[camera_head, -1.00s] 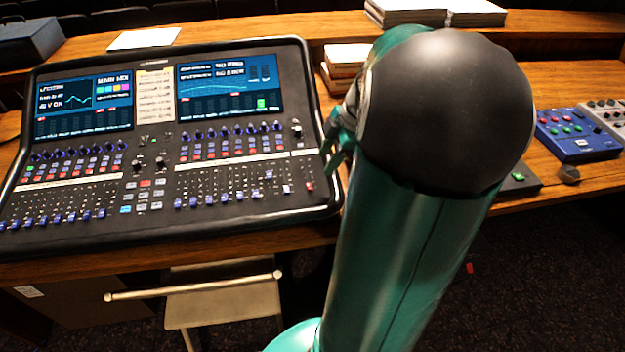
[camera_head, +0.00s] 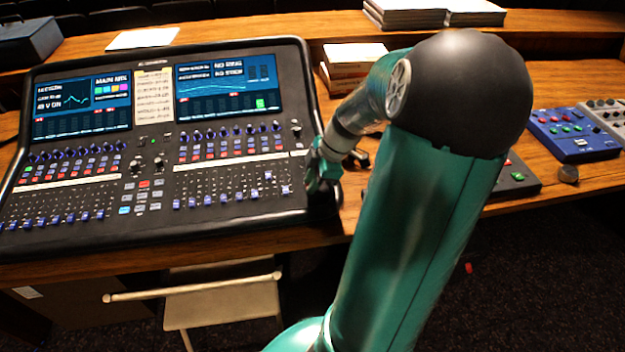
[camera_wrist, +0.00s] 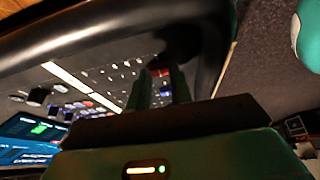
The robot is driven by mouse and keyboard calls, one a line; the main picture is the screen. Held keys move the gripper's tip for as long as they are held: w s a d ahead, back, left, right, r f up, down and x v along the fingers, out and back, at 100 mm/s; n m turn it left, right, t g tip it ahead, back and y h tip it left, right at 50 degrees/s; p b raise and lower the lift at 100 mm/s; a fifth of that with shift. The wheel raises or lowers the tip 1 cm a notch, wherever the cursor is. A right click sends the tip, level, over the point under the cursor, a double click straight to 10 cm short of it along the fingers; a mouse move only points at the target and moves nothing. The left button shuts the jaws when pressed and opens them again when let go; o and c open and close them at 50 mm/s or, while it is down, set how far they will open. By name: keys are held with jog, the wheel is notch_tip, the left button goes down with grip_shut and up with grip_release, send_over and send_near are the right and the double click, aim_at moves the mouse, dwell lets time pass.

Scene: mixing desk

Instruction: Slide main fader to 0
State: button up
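The mixing desk (camera_head: 160,233) stands on the wooden table at the left of the head view, its fader rows along the front. Its red main fader, at the right end, is hidden behind my gripper (camera_head: 318,184) in the head view. In the wrist view a small red cap, likely that main fader (camera_wrist: 160,72), shows at the tips of my gripper (camera_wrist: 161,82). The two green fingers stand a little apart, on either side of the red cap. I cannot tell whether they touch it.
The desk's thick black rim (camera_wrist: 100,32) runs close by the fingers. Stacked books (camera_head: 352,57) stand behind my arm. A small black box (camera_head: 515,178) and a blue mixer (camera_head: 570,135) lie at right.

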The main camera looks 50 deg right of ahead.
aim_at(302, 167)
grip_shut()
jog(key=w+d, duration=0.1)
jog(key=w, duration=0.1)
jog(key=w+d, duration=0.2)
jog(key=w+d+r, duration=0.1)
jog(key=w, duration=0.1)
jog(key=shift+d, duration=0.3)
jog(key=shift+f, duration=0.1)
jog(key=o, duration=0.7)
grip_release()
jog(key=shift+c, duration=0.2)
jog(key=v, duration=1.4)
jog(key=shift+f, duration=0.1)
